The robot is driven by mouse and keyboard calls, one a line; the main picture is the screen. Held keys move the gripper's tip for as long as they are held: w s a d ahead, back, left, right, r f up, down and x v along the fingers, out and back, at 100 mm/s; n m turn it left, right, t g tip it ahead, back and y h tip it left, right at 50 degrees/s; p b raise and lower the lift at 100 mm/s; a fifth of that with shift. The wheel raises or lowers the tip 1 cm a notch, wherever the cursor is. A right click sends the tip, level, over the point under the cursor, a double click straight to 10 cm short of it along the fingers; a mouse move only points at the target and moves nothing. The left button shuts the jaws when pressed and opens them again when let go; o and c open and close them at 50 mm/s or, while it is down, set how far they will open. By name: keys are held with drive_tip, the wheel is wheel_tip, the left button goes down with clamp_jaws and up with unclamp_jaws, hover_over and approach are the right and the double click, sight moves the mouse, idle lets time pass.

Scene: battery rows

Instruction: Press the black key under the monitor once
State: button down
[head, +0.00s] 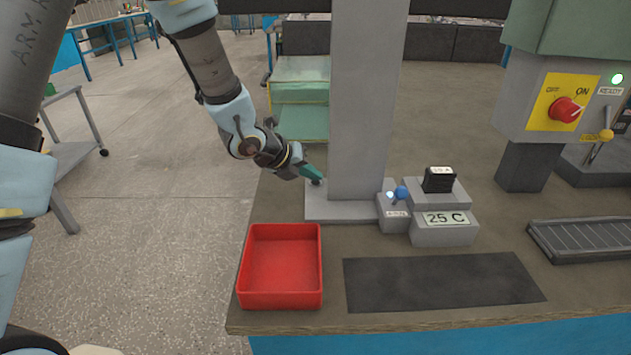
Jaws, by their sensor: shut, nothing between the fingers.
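My gripper (314,177) is shut and empty, its tip low beside the left face of a grey upright column (366,100) and over the left part of its base plate (345,210). A small dark spot shows at the tip; I cannot tell whether it is a key or part of the fingers, or whether they touch. A dark bar at the top edge may be the monitor's lower edge; its screen is out of view. A black block (438,180) with a white label sits on a grey stepped box (444,233) marked "25 C", right of the column.
A small grey box with a lit lamp and blue knob (402,193) stands beside the column. A red tray (281,266) and dark mat (440,282) lie in front. A machine with a red switch (566,109) and a ridged tray (585,238) stand at right.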

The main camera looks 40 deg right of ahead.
drive_tip(key=shift+r, duration=0.15)
drive_tip(key=shift+r+p, duration=0.45)
drive_tip(key=shift+r, duration=0.25)
wheel_tip(320, 180, up, 5)
drive_tip(key=p, duration=0.3)
idle(0.9)
